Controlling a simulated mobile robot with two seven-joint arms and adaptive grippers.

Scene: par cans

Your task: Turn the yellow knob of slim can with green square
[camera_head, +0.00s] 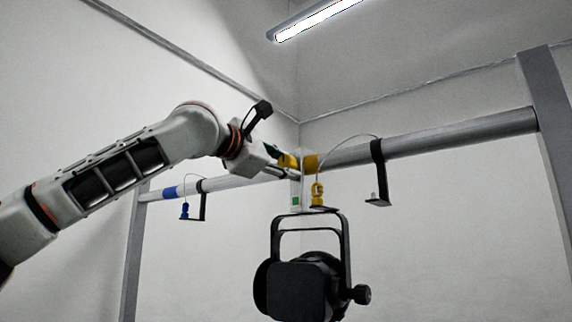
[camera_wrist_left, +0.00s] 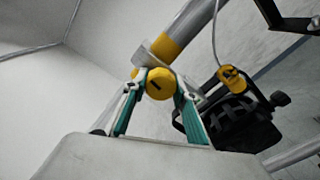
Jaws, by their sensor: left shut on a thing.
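The yellow knob (camera_wrist_left: 160,84) is round with a dark slot and sits between the two green-sided fingers of my left gripper (camera_wrist_left: 157,98) in the left wrist view. The gripper is shut on it. In the head view my left gripper (camera_head: 276,168) reaches in from the left to the yellow knob (camera_head: 288,161) at the pipe. A small green square (camera_head: 295,201) shows just below the pipe there. A black par can (camera_head: 300,288) hangs under this spot by its yoke; it also shows in the left wrist view (camera_wrist_left: 238,122). My right gripper is not in view.
A grey pipe (camera_head: 430,139) runs right to a post (camera_head: 548,120). A black bracket (camera_head: 378,172) and a thin cable hang beside the yellow hook piece (camera_head: 317,194). A blue-marked bracket (camera_head: 203,207) hangs at left, behind my arm. Air below left is clear.

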